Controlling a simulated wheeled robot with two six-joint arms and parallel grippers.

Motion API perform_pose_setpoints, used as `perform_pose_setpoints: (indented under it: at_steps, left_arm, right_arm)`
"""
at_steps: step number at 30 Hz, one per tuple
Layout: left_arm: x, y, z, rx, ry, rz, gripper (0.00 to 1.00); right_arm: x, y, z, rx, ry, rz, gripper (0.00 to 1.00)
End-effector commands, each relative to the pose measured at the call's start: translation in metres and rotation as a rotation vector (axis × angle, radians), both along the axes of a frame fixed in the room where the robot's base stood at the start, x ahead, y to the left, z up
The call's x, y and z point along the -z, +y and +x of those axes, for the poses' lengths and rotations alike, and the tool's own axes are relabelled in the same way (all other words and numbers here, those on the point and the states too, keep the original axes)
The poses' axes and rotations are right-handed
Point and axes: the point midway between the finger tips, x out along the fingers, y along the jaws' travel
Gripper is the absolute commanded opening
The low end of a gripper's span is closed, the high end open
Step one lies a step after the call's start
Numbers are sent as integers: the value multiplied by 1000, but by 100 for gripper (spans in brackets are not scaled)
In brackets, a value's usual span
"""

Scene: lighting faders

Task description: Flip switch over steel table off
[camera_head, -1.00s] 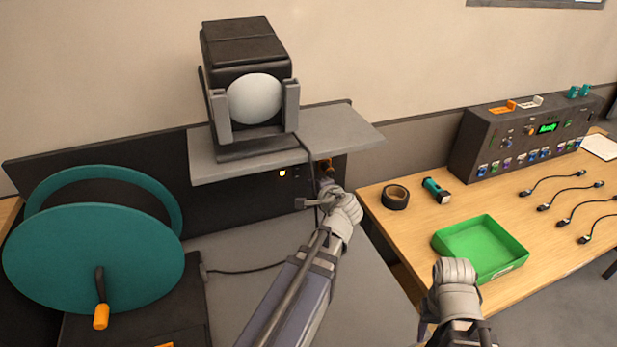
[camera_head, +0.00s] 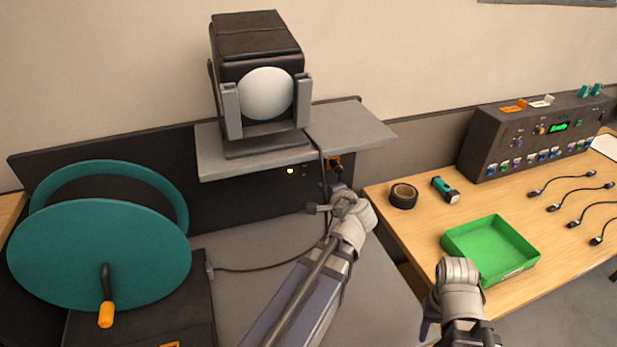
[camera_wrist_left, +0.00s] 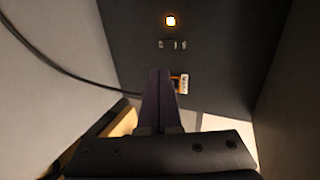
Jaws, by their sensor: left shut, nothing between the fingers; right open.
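The steel table (camera_head: 265,240) has a dark back panel (camera_head: 225,190) under a grey shelf. On the panel a small light (camera_head: 290,171) glows amber, also in the left wrist view (camera_wrist_left: 171,20). A small switch with an orange edge and a label (camera_wrist_left: 181,83) is on the panel in the left wrist view, partly behind my fingers; its position is hard to read. My left gripper (camera_head: 338,187) is shut and empty. Its fingertips (camera_wrist_left: 159,72) are just beside the switch; contact cannot be told. My right gripper (camera_head: 430,318) is open and empty near the green tray.
A lamp (camera_head: 262,60) stands on the shelf (camera_head: 350,130), its cable hanging near my left gripper. A teal reel (camera_head: 95,250) is at left. The wooden table (camera_head: 410,225) holds black tape (camera_head: 403,196), a teal torch (camera_head: 444,189), a green tray (camera_head: 490,250) and a control console (camera_head: 520,140).

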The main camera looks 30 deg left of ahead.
Motion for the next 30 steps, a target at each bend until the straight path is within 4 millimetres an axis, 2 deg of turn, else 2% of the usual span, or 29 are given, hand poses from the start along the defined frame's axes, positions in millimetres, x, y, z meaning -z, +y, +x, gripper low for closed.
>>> perform_pose_setpoints:
  at_steps: [5,8,21,30]
  left_arm:
    - [3,4,4,-1,0,0,0]
    - [9,13,12,-2,0,0,0]
    - [45,73,64,-1,0,0,0]
    - [45,97,84,0,0,0,0]
  right_arm:
    - [3,0,0,0,0,0,50]
    - [10,0,0,0,0,0,50]
    - [45,0,0,0,0,0,50]
    - [45,0,0,0,0,0,50]
